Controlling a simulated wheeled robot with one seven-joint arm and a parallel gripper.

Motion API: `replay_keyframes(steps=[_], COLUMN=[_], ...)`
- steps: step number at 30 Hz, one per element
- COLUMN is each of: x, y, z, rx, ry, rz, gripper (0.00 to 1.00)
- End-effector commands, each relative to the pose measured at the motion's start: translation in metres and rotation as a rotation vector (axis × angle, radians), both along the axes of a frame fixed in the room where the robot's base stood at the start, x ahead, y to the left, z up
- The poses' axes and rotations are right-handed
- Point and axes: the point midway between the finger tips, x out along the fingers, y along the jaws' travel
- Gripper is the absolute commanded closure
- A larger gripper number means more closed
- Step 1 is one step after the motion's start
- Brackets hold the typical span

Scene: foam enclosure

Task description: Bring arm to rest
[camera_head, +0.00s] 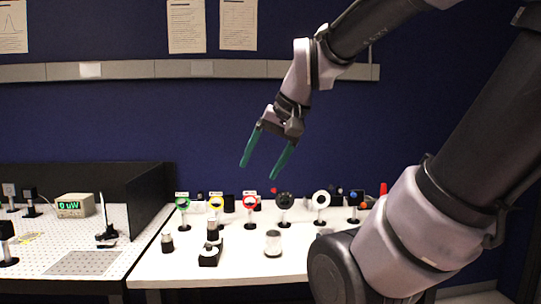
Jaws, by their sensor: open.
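My gripper (264,164) has two green fingers that point down and slightly left, spread apart with nothing between them. It hangs in the air above the white table (220,268), in front of the dark blue wall. My arm comes in from the right side and bends over at the top of the view. The gripper is clear of the objects below it.
Several ring-shaped mounts on posts, including a green one (183,203) and a red one (250,202), stand along the table's back. A clear jar (273,243) and a black-based device (210,255) stand nearer. A perforated board (85,262) with a meter (74,205) lies left.

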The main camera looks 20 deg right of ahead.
Motion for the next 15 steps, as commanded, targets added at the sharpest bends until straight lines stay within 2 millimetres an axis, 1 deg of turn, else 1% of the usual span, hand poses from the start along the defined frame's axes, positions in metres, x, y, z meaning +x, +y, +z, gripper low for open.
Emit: replay_keyframes(steps=[1,5,15], x=[-0.003,-0.005,-0.005], y=[-0.006,-0.016,-0.017], z=[0.007,0.016,0.017], rx=[-0.033,-0.084,-0.091], ry=[-0.045,-0.105,-0.113], rz=[-0.001,-0.004,-0.004], gripper=[0.26,0.26,0.26])
